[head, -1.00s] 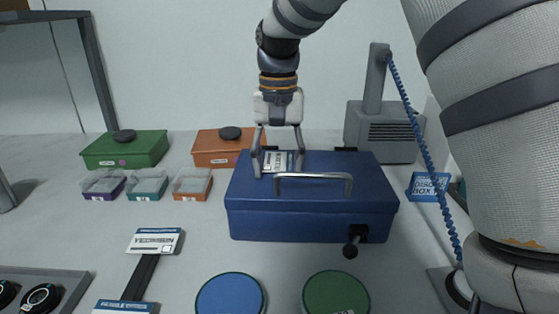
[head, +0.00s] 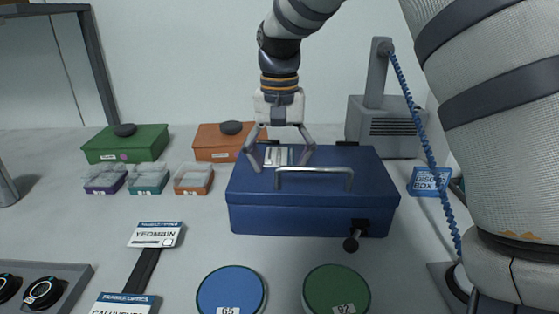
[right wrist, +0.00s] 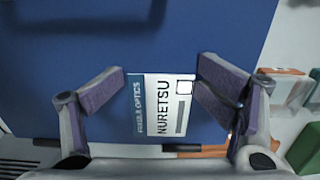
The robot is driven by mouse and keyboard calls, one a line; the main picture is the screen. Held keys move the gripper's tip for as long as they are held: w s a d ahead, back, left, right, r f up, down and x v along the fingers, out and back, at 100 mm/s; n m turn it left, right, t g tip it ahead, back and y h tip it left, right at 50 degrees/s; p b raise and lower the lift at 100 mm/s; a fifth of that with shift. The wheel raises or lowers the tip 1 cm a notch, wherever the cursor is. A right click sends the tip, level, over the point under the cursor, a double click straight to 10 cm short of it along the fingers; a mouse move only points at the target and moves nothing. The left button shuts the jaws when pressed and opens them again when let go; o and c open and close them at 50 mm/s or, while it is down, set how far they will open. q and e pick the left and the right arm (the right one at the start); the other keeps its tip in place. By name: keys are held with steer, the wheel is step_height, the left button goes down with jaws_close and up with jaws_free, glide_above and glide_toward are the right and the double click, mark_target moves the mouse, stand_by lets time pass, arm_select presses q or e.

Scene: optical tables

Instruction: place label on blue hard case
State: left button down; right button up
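The blue hard case (head: 310,212) stands closed on the table, with a silver handle on its lid and a black latch at the front. A white label (head: 278,156) lies on the case lid, behind the handle. In the right wrist view the label (right wrist: 163,105) reads NURETSU and lies flat on the blue surface. My right gripper (head: 279,165) is above the lid with its fingers spread on either side of the label. In the right wrist view both fingertips (right wrist: 160,85) stand apart from the label's edges. My left gripper is not in view.
Green (head: 126,146) and orange (head: 222,142) boxes stand at the back left, with small bins before them. A label stand (head: 155,235) and blue (head: 231,290) and green (head: 337,290) round lids are in front. A grey device (head: 385,125) stands behind the case.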

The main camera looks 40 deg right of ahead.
step_height(320, 180, up, 13)
steer(key=shift+r, duration=0.2)
